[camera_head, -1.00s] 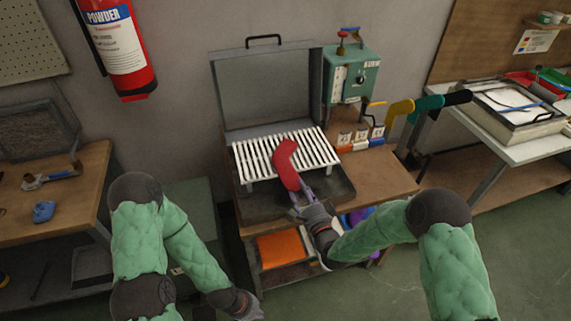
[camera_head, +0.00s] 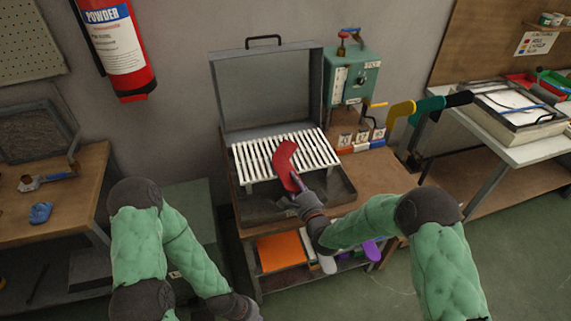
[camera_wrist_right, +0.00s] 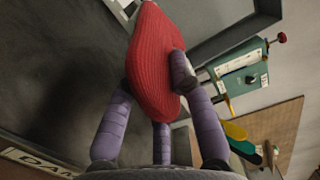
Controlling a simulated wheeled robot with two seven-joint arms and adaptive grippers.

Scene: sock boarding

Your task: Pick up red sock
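The red sock (camera_head: 286,164) lies across the white slatted rack (camera_head: 259,158) in an open grey metal box, its near end toward my right arm. My right gripper (camera_head: 299,189) is at that near end. In the right wrist view, the red sock (camera_wrist_right: 155,62) fills the space between the purple-grey fingers of my right gripper (camera_wrist_right: 153,85), which press against it from both sides.
The box's raised lid (camera_head: 272,88) stands behind the rack. A teal control box (camera_head: 352,77) is to its right, with yellow, green and black sock shapes (camera_head: 428,106) beyond. A lower shelf holds an orange item (camera_head: 281,252). The brown table top (camera_head: 375,178) right of the box is mostly clear.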

